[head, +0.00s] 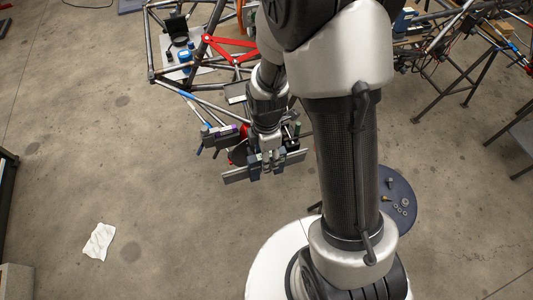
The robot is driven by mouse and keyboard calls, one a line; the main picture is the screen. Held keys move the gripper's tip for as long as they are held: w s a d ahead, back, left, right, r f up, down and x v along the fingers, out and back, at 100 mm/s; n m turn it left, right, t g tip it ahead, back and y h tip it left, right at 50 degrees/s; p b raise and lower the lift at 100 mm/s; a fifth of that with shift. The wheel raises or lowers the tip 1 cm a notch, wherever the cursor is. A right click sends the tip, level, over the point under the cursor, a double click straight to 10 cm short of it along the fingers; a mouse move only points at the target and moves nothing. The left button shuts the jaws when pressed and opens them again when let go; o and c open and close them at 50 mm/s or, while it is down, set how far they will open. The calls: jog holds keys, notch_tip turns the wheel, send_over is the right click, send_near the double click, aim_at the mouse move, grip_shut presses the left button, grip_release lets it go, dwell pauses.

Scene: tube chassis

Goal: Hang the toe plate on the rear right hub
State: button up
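A long flat grey plate (236,176), which looks like the toe plate, lies crosswise at the end of my arm in the head view. It slants slightly, with its right end higher in the picture. My gripper (268,162) is at the middle of this plate and overlaps it. From this view I cannot tell whether the fingers are closed on it or only in front of it. Behind the plate, the chassis corner shows dark and red hub parts (238,153). My wrist and gripper partly hide them, and any contact between plate and hub is unclear.
The tube chassis (152,48) with red arms (228,44) fills the top. A round dark stool top (398,198) holding small parts stands right of my arm. A white cloth (99,241) lies on the floor at left. The floor left of the plate is mostly clear.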

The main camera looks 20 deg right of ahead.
notch_tip(320, 180, up, 12)
dwell(0.7)
dwell(0.4)
jog(key=s+r+m+t, duration=0.4)
jog(key=s+r+m, duration=1)
jog(key=m, duration=0.4)
jog(key=shift+s+r+t, duration=0.3)
jog(key=shift+s+r, duration=0.05)
jog(key=shift+s, duration=0.2)
